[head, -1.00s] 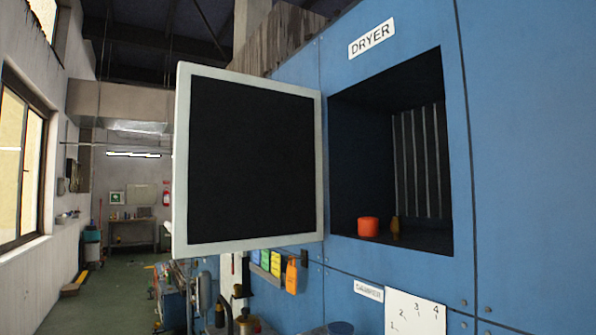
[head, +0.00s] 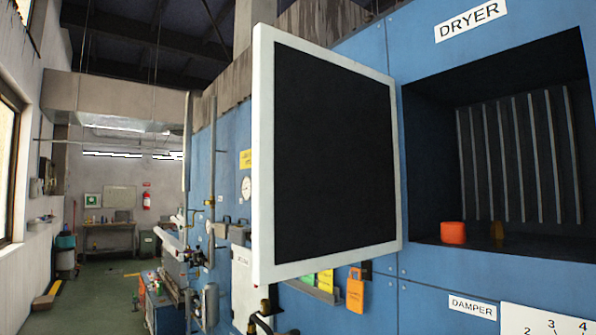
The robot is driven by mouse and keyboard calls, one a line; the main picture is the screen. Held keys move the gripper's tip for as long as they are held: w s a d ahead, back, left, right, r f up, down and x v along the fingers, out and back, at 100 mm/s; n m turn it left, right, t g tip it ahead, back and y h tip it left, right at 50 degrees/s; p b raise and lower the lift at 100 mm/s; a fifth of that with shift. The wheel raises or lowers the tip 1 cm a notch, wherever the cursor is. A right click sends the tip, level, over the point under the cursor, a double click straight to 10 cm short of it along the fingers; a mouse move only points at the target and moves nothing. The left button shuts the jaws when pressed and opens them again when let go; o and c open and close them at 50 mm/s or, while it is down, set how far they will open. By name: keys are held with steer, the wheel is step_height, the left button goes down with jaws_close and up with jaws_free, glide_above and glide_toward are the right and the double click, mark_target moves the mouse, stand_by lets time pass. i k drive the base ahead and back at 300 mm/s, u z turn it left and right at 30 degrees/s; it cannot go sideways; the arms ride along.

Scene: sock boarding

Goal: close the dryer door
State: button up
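The dryer door (head: 325,160) is a flat square panel with a pale frame and a dark inner face. It stands swung wide open to the left of the dryer opening, attached along its right edge. The dryer (head: 402,290) is a blue panelled machine with a DRYER label above a dark square cavity. My gripper is in neither head view.
Orange and other coloured tags (head: 355,290) hang below the door. Pipes and valves (head: 205,230) line the blue wall at left. A green floor aisle (head: 105,285) runs back to a workbench (head: 110,228). A DAMPER label (head: 472,307) and numbered plate (head: 545,322) sit below the cavity.

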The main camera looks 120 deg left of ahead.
mark_target(326, 177)
steer(key=k, duration=1.05)
steer(key=u, duration=2.55)
steer(key=i, duration=1)
steer(key=z, duration=0.65)
